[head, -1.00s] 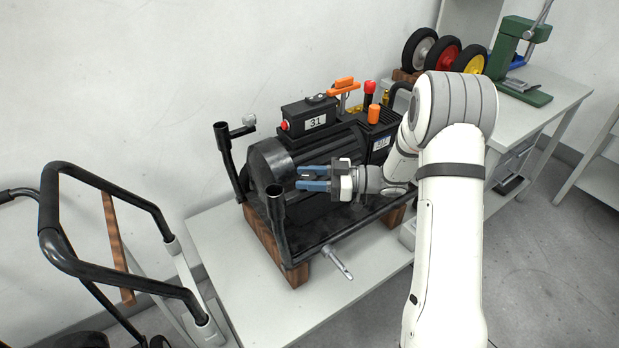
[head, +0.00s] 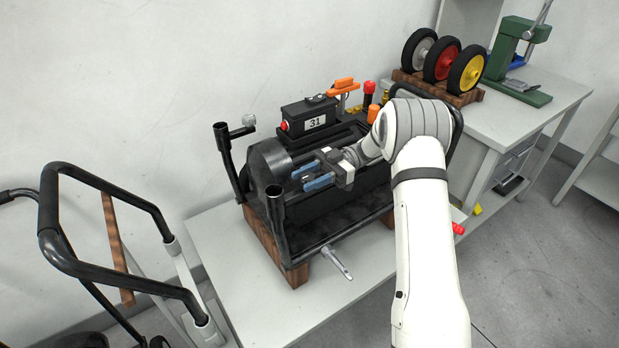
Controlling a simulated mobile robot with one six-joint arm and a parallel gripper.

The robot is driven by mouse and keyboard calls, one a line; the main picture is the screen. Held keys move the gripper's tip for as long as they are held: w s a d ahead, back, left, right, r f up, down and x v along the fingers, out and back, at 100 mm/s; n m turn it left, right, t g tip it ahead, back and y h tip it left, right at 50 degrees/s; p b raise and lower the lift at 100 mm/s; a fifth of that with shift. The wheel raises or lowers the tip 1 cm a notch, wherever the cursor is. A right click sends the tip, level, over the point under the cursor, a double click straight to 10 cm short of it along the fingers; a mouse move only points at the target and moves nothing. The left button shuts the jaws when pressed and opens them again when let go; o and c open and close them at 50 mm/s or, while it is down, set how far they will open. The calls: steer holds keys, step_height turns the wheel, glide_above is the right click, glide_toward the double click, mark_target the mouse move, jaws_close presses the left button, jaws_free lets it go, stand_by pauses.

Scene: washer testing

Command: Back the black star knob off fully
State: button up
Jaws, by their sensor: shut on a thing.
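The black pressure washer unit (head: 268,165), labelled 31, sits in a black tube frame on wooden blocks. My gripper (head: 304,180) has its two blue fingers pointing left at the machine's near-left side, just behind the frame's near upright tube (head: 276,225). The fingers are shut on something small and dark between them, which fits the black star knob. The knob's shape cannot be made out against the black machine, and I cannot tell how far it is threaded.
A silver pin (head: 337,262) juts out at the front. A black cart handle (head: 50,210) is at the left. Wheels (head: 441,62) and a green press (head: 515,50) stand on the right bench (head: 560,100).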

steer(key=shift+w+r, duration=0.15)
steer(key=shift+r, duration=0.1)
steer(key=o, duration=1)
steer(key=shift+f, duration=0.2)
